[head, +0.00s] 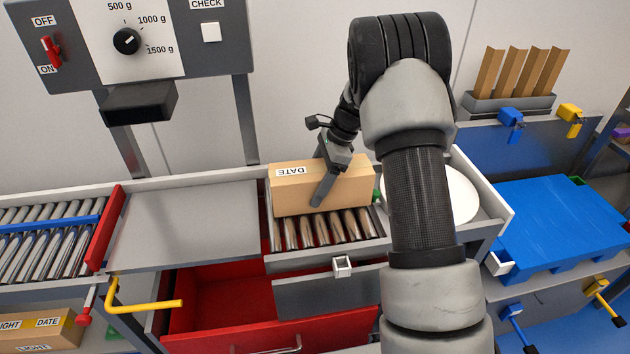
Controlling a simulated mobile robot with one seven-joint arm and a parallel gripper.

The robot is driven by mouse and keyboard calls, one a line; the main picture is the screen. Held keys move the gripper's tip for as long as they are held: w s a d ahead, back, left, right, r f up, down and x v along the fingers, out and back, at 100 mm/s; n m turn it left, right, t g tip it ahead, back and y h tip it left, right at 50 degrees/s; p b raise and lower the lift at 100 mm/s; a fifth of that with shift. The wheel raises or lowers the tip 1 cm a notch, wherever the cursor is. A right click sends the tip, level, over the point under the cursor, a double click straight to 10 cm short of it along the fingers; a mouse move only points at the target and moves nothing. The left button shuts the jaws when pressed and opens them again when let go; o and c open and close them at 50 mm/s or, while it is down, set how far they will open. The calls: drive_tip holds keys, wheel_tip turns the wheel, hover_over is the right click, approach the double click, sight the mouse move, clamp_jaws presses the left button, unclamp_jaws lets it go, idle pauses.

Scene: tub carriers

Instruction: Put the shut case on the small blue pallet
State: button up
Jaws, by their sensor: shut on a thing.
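The case (350,194) is a tan cardboard box with a white DATE label that reads upside down. It looks shut and is over a short bed of metal rollers (330,229); I cannot tell whether it touches them. My gripper (324,186) is closed on the case from above, with one finger against its front face. The other finger is hidden behind the case. The small blue pallet (560,222) lies at the right, apart from the case, and its top is bare.
A white round plate (458,195) lies between the rollers and the pallet, partly behind my arm. A grey panel (185,225) and red stop (103,228) are left. An open red drawer (225,305) juts out below. Cardboard dividers (515,72) stand at the back right.

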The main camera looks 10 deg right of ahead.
drive_tip(key=o, duration=1.6)
drive_tip(key=shift+f, duration=0.15)
drive_tip(key=o, duration=0.5)
